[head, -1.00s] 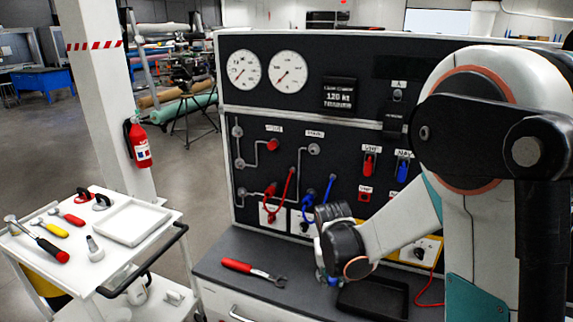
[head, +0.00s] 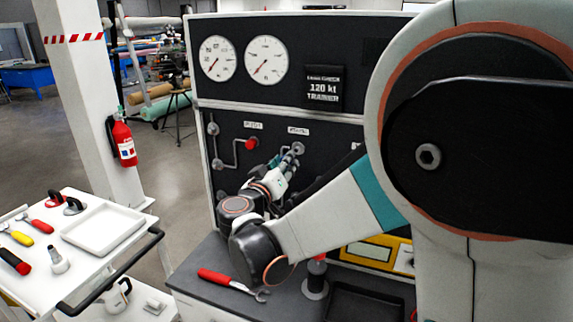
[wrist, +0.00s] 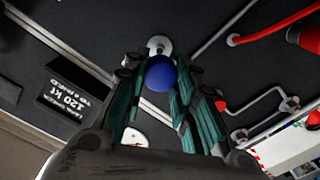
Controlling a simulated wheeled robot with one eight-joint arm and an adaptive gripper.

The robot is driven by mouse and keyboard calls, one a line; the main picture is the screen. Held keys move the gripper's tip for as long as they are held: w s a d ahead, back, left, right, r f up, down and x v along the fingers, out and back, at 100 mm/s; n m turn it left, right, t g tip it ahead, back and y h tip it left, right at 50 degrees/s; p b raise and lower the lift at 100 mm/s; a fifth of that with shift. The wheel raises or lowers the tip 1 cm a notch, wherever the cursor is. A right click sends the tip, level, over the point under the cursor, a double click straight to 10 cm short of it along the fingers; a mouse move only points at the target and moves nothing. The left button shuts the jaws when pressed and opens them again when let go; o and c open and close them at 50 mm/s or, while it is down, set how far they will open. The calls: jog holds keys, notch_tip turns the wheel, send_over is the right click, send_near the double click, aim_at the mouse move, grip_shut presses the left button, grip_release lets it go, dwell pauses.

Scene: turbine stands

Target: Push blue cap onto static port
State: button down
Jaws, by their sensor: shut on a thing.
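My gripper (head: 290,160) is raised at the panel, shut on the round blue cap (wrist: 161,73), which sits between its fingertips in the wrist view. The static port (head: 298,148) is a small grey round fitting under a white label in the head view. In the wrist view the port (wrist: 159,45) lies just beyond the cap, almost in line with it. I cannot tell whether the cap touches the port. In the head view the cap is hidden by the fingers (wrist: 160,95).
A red cap (head: 251,143) sits on the panel left of the port. Two dials (head: 266,60) are above. On the bench lie a red-handled wrench (head: 230,281), a small stand with a red top (head: 316,277) and a black tray (head: 365,303). A white cart (head: 75,262) stands left.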

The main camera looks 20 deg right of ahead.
aim_at(297, 149)
jog(key=shift+x, duration=2.35)
jog(key=shift+b+x, duration=0.3)
jog(key=shift+x, duration=0.7)
jog(key=shift+w+d+r, duration=0.1)
jog(key=shift+w+r, duration=0.15)
jog(key=c, duration=1.7)
grip_release()
jog(key=o, duration=0.5)
jog(key=shift+w+d+f, duration=0.2)
jog(key=shift+w+d, duration=0.05)
jog(key=shift+d, duration=0.05)
jog(key=shift+s+a, duration=0.15)
jog(key=shift+o, duration=0.6)
jog(key=shift+s+a, duration=0.1)
